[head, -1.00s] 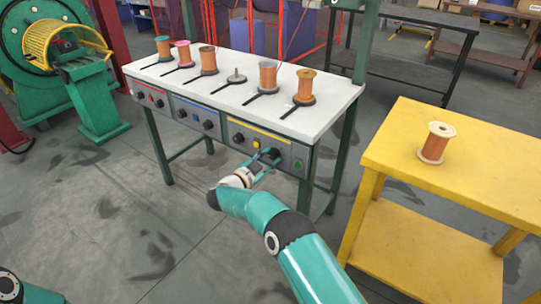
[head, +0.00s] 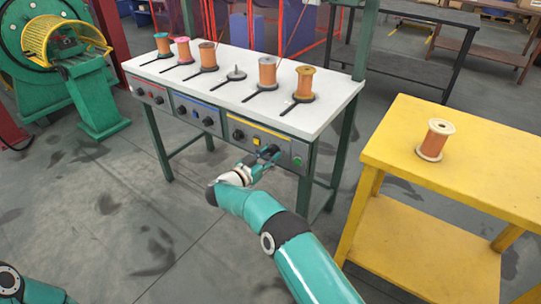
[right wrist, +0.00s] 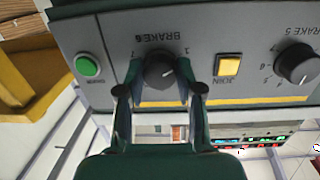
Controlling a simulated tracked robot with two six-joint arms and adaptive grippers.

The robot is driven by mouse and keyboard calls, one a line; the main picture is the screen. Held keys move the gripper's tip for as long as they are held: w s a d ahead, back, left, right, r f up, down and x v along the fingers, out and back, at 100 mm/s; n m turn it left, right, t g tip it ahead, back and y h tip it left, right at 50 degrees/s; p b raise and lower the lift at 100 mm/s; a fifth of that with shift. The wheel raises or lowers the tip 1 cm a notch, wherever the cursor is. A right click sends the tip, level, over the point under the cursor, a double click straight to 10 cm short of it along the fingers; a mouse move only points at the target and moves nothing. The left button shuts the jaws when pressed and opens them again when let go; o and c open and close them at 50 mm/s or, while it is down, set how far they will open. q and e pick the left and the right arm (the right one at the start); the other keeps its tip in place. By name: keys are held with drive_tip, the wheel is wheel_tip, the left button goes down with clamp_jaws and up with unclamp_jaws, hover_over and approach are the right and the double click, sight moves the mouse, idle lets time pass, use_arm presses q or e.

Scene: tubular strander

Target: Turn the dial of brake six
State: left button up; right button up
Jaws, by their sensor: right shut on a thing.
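The brake six dial is a black knob (right wrist: 160,72) below an upside-down BRAKE 6 label in the right wrist view. It sits on the grey front panel (right wrist: 215,45) of the bench. My right gripper (right wrist: 160,88) has one finger on each side of the knob and is shut on it. In the head view, my right gripper (head: 266,160) reaches the right end of the panel and partly covers the knob. The knob's exact pointer setting is hard to read. My left gripper is out of view.
A yellow JOIN button (right wrist: 228,66) and the brake five dial (right wrist: 296,63) lie on one side of the knob, a green button (right wrist: 88,66) on the other. Several spools stand on the white bench top (head: 215,85). A yellow table (head: 480,165) with a spool (head: 435,140) stands right.

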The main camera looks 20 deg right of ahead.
drive_tip(key=shift+a+f, duration=0.25)
drive_tip(key=shift+f, duration=0.05)
drive_tip(key=o, duration=1.1)
drive_tip(key=shift+o, duration=0.3)
drive_tip(key=shift+d+r, duration=0.1)
drive_tip(key=shift+r, duration=0.05)
drive_tip(key=f+v, duration=0.1)
drive_tip(key=v, duration=1.1)
drive_tip(key=shift+r, duration=0.4)
drive_tip(key=shift+d, duration=0.1)
